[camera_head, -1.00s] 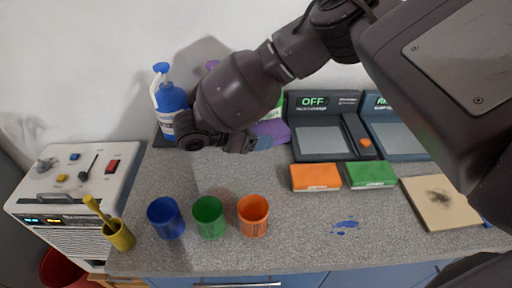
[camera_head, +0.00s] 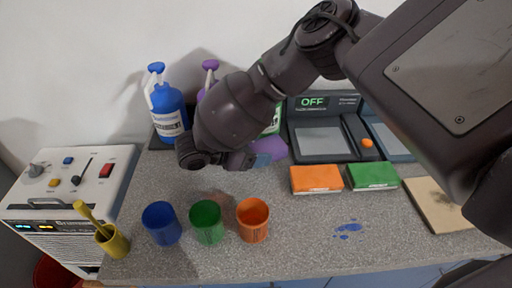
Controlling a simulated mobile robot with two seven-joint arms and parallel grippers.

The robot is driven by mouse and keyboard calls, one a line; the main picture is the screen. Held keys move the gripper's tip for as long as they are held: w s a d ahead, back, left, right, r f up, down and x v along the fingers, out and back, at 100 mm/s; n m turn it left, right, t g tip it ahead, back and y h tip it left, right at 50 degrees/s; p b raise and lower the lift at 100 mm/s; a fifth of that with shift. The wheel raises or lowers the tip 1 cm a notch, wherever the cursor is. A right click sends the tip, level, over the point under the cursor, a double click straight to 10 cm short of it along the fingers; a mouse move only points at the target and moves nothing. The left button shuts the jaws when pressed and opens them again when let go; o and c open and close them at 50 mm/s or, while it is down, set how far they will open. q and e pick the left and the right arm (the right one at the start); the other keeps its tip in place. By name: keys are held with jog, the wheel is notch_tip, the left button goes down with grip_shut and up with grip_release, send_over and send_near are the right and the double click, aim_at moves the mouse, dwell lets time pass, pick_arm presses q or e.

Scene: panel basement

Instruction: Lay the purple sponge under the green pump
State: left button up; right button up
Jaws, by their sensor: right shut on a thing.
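My right gripper (camera_head: 262,160) is shut on the purple sponge (camera_head: 272,148), just above the counter, left of the scale. My own forearm covers part of the gripper and the sponge. A narrow piece of a green thing with a white label (camera_head: 273,122), seemingly the green pump, shows behind my arm, just beyond the sponge; the rest is hidden. I cannot tell whether the sponge touches it. My left gripper is out of view.
A blue pump bottle (camera_head: 168,110) and a purple pump (camera_head: 209,66) stand at the back wall. An orange sponge (camera_head: 316,179) and a green sponge (camera_head: 372,175) lie before the scales (camera_head: 322,141). Blue (camera_head: 162,223), green (camera_head: 207,221) and orange (camera_head: 253,220) cups stand in front.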

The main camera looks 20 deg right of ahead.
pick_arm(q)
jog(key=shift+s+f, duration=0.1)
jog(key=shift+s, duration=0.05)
pick_arm(e)
jog(key=shift+f, duration=0.35)
jog(key=o, duration=0.9)
jog(key=shift+r, duration=0.1)
jog(key=shift+r, duration=0.55)
jog(key=p+v, duration=0.1)
jog(key=v, duration=0.9)
jog(key=shift+a+r+p, duration=0.2)
jog(key=shift+r+p, duration=0.05)
jog(key=shift+p, duration=0.05)
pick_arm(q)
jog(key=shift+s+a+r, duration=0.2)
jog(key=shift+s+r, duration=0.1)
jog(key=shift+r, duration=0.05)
pick_arm(e)
jog(key=shift+s+a+r, duration=0.15)
jog(key=shift+a+r, duration=0.05)
jog(key=shift+a, duration=0.5)
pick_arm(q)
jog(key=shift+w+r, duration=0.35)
